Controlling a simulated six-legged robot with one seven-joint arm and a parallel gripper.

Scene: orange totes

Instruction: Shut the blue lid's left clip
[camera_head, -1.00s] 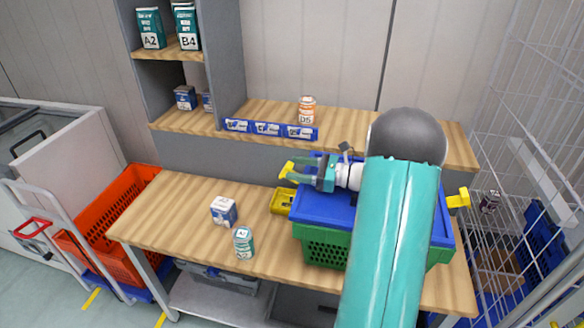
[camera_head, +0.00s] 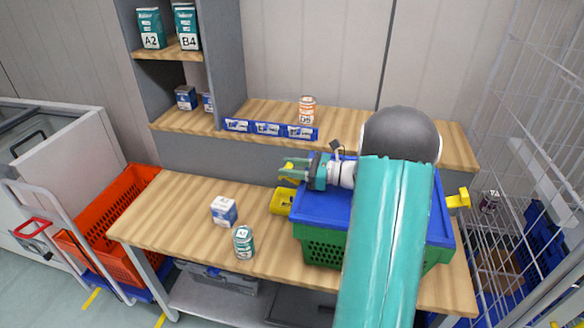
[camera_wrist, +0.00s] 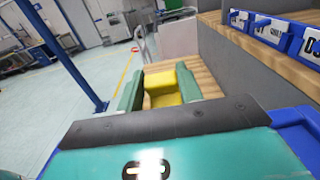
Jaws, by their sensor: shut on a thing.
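The blue lid (camera_head: 325,205) lies on a green crate (camera_head: 325,250) on the wooden table. The left clip (camera_wrist: 163,86) is yellow and sits between my gripper's two green fingers in the wrist view. The right clip (camera_head: 458,198) is yellow and sticks outward from the lid's right end. My arm hides much of the lid's middle and the crate's front.

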